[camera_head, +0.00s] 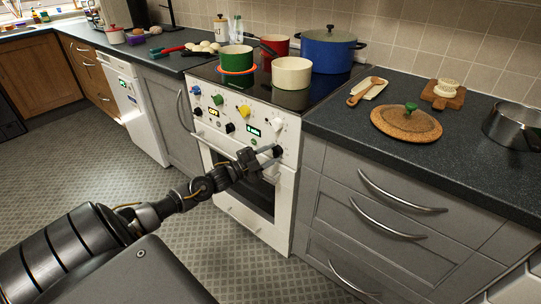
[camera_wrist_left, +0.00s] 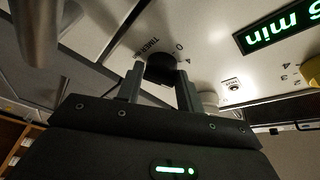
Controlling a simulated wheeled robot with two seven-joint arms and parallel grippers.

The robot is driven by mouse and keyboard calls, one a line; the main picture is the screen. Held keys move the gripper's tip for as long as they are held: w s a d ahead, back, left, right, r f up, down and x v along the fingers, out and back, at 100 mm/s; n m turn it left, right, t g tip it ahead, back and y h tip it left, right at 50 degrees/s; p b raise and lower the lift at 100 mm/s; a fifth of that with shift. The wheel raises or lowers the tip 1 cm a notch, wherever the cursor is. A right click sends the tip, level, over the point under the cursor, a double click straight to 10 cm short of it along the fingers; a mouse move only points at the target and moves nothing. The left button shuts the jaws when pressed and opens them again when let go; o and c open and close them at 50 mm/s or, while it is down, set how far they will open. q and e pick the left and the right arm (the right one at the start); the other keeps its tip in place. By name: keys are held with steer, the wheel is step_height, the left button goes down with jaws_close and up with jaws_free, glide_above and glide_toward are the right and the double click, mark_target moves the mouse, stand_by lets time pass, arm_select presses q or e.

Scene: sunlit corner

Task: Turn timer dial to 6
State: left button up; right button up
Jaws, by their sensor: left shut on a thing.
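The timer dial (camera_wrist_left: 162,68) is a small black knob on the white oven panel, next to the printed word TIMER and some numbers. It also shows in the head view (camera_head: 278,151), low on the right of the panel. My left gripper (camera_head: 268,153) reaches it from the front left and is shut on it, a finger on each side in the wrist view (camera_wrist_left: 161,85). A green lit display (camera_wrist_left: 280,25) beside the dial reads a digit that looks like 5 or 6, then "min". The dial's pointer is not clear. My right gripper is out of view.
The white oven (camera_head: 236,205) carries several other knobs, including a yellow one (camera_head: 244,111). Pots stand on the hob above, among them a blue pot (camera_head: 328,50). Grey drawers (camera_head: 385,205) with curved handles stand to the right. The floor in front is clear.

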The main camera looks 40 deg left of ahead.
arm_select(q)
steer(key=shift+a+r, duration=0.1)
steer(key=shift+r, duration=0.05)
steer(key=o, duration=0.9)
steer(key=shift+o, duration=0.2)
steer(key=v, duration=1)
steer(key=shift+s, duration=0.35)
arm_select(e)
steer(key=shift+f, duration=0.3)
